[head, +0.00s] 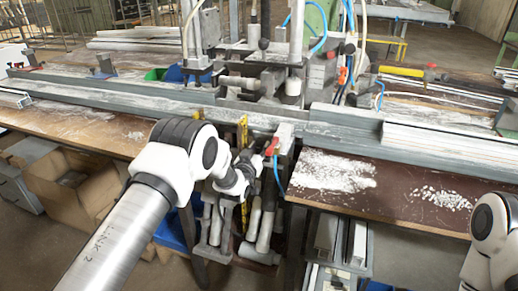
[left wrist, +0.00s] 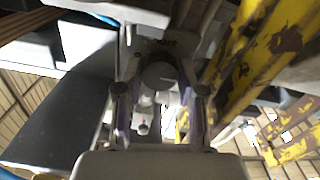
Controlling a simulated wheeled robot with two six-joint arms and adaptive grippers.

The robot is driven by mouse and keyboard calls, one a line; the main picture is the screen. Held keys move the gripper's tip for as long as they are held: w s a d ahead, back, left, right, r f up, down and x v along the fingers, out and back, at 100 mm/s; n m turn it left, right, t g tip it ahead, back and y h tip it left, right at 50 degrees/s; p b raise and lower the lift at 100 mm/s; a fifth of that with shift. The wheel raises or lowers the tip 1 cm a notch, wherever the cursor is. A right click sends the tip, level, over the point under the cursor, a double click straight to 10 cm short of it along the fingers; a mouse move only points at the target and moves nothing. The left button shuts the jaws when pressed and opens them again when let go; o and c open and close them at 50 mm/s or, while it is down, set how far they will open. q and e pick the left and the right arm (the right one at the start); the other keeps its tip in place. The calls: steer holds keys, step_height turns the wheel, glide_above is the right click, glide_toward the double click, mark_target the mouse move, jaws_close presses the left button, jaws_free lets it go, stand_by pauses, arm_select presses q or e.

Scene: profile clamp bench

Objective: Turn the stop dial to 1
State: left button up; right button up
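My left gripper (head: 256,166) is at the front edge of the bench, by the clamp unit, next to a small red handle (head: 271,147). In the left wrist view, the two fingers of my left gripper (left wrist: 160,60) stand apart, with a gap between them. My right gripper is out of view.
Yellow, worn bars (left wrist: 248,65) run close to the right of the left gripper. Blue hoses (head: 277,172) hang by the clamp unit. Long grey profile rails (head: 130,93) cross the bench. The brown bench top (head: 400,210) at right is mostly clear, with white shavings.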

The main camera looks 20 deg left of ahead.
arm_select(q)
steer(key=shift+c, duration=1.2)
steer(key=shift+m, duration=0.3)
steer(key=m+b, duration=0.2)
steer(key=m, duration=0.2)
steer(key=shift+f+b, duration=0.1)
steer(key=shift+b, duration=0.25)
steer(key=m+b, duration=0.1)
steer(key=m, duration=0.2)
steer(key=shift+d+m, duration=0.1)
steer(key=shift+m, duration=0.3)
steer(key=shift+m+b, duration=0.8)
steer(key=shift+m, duration=0.9)
steer(key=o, duration=0.9)
steer(key=shift+c, duration=0.2)
